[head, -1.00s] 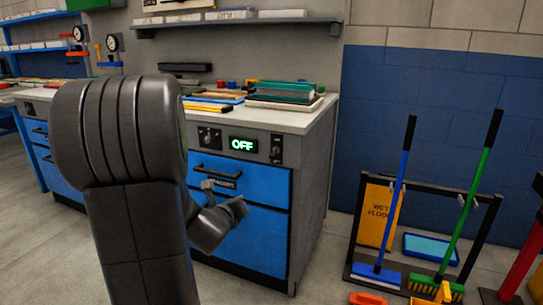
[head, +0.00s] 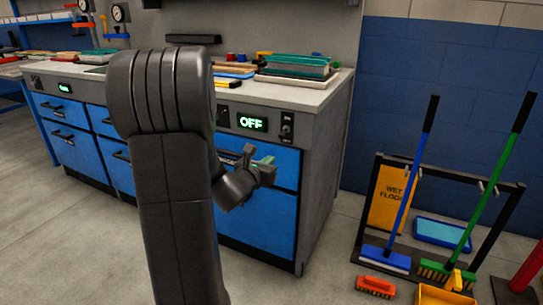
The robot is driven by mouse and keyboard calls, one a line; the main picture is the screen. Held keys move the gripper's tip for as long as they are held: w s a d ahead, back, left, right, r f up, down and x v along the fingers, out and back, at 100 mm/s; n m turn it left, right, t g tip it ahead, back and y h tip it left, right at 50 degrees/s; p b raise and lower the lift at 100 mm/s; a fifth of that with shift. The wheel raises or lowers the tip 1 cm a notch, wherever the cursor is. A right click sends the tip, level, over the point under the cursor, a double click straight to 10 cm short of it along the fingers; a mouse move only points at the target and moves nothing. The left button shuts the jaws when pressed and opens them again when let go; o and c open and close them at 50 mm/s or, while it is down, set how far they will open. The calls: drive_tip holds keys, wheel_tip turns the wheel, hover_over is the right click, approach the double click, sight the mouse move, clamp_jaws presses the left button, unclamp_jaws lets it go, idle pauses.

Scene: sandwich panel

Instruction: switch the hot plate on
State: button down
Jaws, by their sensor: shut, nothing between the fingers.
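The grey control panel of the near counter shows a lit green display (head: 252,123) reading OFF. A small dark switch (head: 287,126) sits on a black plate right of the display. A dark knob (head: 222,113) left of the display is partly hidden by my arm. My gripper (head: 266,164) is shut and empty, in front of the blue drawer and below the display in the picture. I cannot tell how far it is from the drawer front. No hot plate surface can be made out clearly on the worktop.
A blue drawer (head: 285,168) lies under the panel. Another small lit display (head: 64,87) is on the far-left counter.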

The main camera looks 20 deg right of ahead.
sight(284, 133)
drive_tip(key=x, duration=0.9)
drive_tip(key=shift+f+b, duration=0.1)
drive_tip(key=shift+b, duration=0.3)
drive_tip(key=r, duration=0.2)
drive_tip(key=a+r, duration=0.1)
drive_tip(key=r, duration=0.1)
drive_tip(key=shift+s+p, duration=0.35)
drive_tip(key=shift+p, duration=0.05)
drive_tip(key=shift+r, duration=0.1)
